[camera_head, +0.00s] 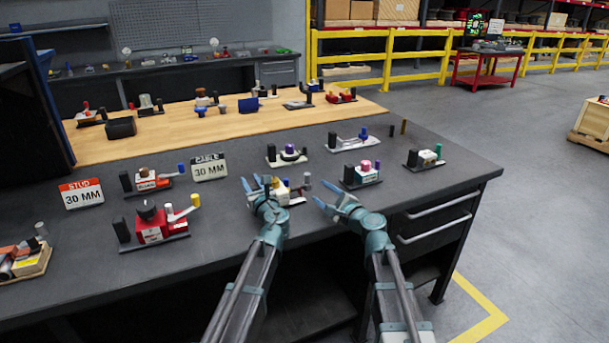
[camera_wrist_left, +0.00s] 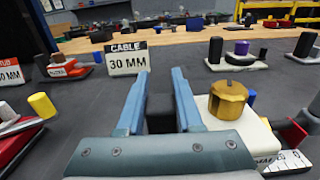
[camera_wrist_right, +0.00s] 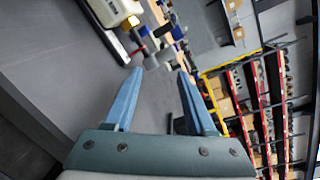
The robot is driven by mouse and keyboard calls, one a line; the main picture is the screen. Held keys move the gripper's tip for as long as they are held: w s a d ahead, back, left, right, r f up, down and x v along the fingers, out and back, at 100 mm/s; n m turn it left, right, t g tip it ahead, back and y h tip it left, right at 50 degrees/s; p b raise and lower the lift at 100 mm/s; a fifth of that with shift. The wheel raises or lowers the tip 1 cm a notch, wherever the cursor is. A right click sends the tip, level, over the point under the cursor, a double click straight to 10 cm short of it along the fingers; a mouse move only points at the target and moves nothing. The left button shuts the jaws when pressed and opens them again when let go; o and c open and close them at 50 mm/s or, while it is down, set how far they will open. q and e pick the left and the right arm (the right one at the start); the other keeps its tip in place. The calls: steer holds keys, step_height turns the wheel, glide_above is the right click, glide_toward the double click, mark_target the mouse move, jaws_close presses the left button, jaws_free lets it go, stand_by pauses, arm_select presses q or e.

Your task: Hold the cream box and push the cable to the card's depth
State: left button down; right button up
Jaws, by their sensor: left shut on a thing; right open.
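The cream box (camera_head: 283,193) sits on a dark base near the bench's front edge, partly hidden by my left gripper (camera_head: 258,184). In the left wrist view the box (camera_wrist_left: 255,140) has a gold knob (camera_wrist_left: 229,100) and a white scale (camera_wrist_left: 287,162) beside it. My left gripper is shut on a black block (camera_wrist_left: 160,113) beside the box. A grey cylinder (camera_head: 307,181) stands at the box's right; in the right wrist view it (camera_wrist_right: 150,62) is near a red part. Which part is the cable is unclear. My right gripper (camera_head: 332,203) is open and empty, right of the box. The card (camera_head: 209,167) reads "CABLE 30 MM".
A second card (camera_head: 81,193) reads "STUD 30 MM". A red unit (camera_head: 153,224) stands left, and a unit with a pink knob (camera_head: 363,173) stands right. Several similar units stand farther back. The bench is bare between the cream box and the red unit.

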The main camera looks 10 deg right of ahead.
mark_target(308, 175)
steer(key=m, duration=0.1)
steer(key=a+m+h, duration=0.1)
steer(key=m, duration=0.2)
steer(key=shift+s+a+r+m+t+h, duration=0.1)
steer(key=shift+s+a+m+t+h, duration=0.1)
steer(key=shift+s+m+t+h, duration=0.15)
steer(key=shift+s+a+r+m+h, duration=0.15)
steer(key=shift+m+h, duration=0.15)
steer(key=shift+m, duration=0.35)
steer(key=shift+s+a+f+m+h, duration=0.1)
steer(key=shift+m+h, duration=0.15)
steer(key=shift+m, duration=0.35)
steer(key=m, duration=0.2)
steer(key=m+t+h, duration=0.1)
steer(key=shift+s+a+r+m, duration=0.3)
steer(key=shift+s+r, duration=0.05)
steer(key=shift+s, duration=0.05)
steer(key=m, duration=0.1)
steer(key=m+h, duration=0.1)
steer(key=m, duration=0.1)
steer(key=s+r+m+h, duration=0.1)
steer(key=shift+a+t, duration=0.25)
steer(key=shift+t, duration=0.1)
steer(key=w, duration=1.2)
steer(key=shift+a, duration=0.4)
steer(key=shift+s, duration=0.1)
jaws_close()
